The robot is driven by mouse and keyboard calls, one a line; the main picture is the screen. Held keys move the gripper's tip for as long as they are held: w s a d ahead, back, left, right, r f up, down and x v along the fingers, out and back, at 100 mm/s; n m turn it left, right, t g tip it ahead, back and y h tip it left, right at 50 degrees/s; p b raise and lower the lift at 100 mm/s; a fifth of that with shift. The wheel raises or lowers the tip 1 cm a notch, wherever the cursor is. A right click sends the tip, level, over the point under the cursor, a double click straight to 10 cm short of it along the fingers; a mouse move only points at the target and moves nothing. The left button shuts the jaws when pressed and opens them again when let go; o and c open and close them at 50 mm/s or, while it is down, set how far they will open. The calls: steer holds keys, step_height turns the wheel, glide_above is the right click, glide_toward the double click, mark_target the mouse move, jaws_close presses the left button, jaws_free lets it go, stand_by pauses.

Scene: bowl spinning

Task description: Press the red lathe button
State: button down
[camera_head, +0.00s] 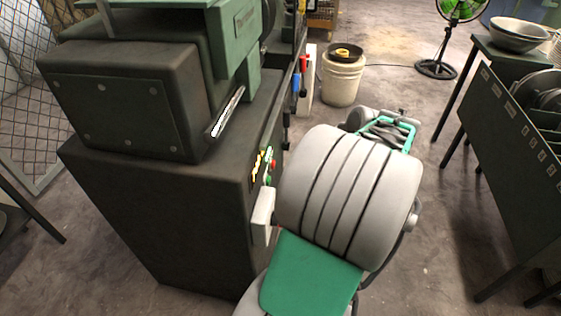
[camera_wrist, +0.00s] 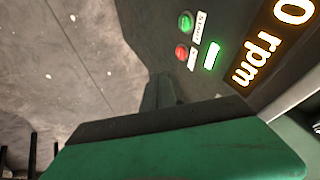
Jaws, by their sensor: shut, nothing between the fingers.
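The red lathe button (camera_wrist: 181,52) is a small round button on the dark lathe panel, beside a partly readable label in the wrist view. It also shows small in the head view (camera_head: 272,163). A green button (camera_wrist: 186,21) labelled "Start" sits just above it in the wrist view. My gripper (camera_wrist: 160,80) is shut and empty. Its dark fingers point toward the panel, with their tips below and left of the red button in the picture. I cannot tell how far the tips are from the panel. My arm hides the gripper in the head view.
The dark lathe (camera_head: 170,190) fills the left of the head view. A lit display (camera_wrist: 262,58) reads "0 rpm", beside a green light (camera_wrist: 211,56). A bucket (camera_head: 342,80), a green fan (camera_head: 440,68) and a table with bowls (camera_head: 518,34) stand beyond. Some floor between is clear.

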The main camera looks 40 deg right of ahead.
mark_target(274, 164)
steer(key=w+a+f+b, duration=0.2)
steer(key=w+f+b, duration=0.2)
steer(key=w+f, duration=0.4)
steer(key=shift+w+a, duration=0.15)
steer(key=shift+w, duration=0.4)
